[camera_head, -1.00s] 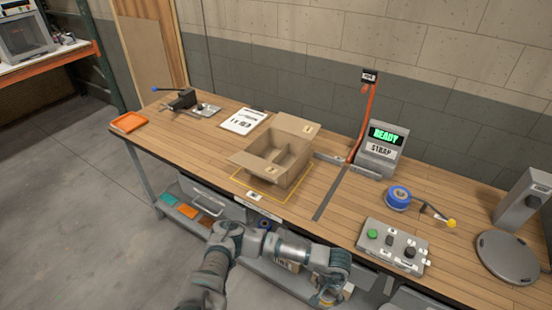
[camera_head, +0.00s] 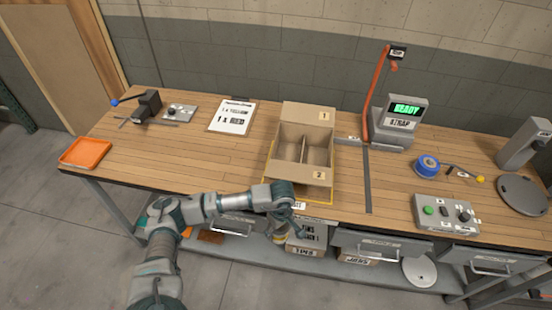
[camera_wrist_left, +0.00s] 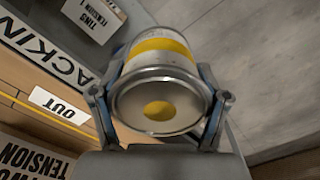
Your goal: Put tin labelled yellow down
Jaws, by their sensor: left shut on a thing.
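The tin (camera_wrist_left: 158,48) is grey with a yellow band and a yellow dot on its round end. In the left wrist view my left gripper (camera_wrist_left: 160,100) is shut around its sides, one finger on each side. In the head view my left gripper (camera_head: 290,226) hangs at the table's front edge, just in front of the open cardboard box (camera_head: 318,177); the tin is small and partly hidden there. The box has a divider making two compartments, which look empty, and flaps marked 1 and 2. My right gripper is out of view.
The wooden table (camera_head: 230,165) has free room left of the box. A printed sheet (camera_head: 232,116), a clamp (camera_head: 147,105) and an orange tray (camera_head: 85,152) stand leftward. A strap machine (camera_head: 398,122) and button panel (camera_head: 447,212) stand rightward. Labelled boxes (camera_head: 307,240) sit below.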

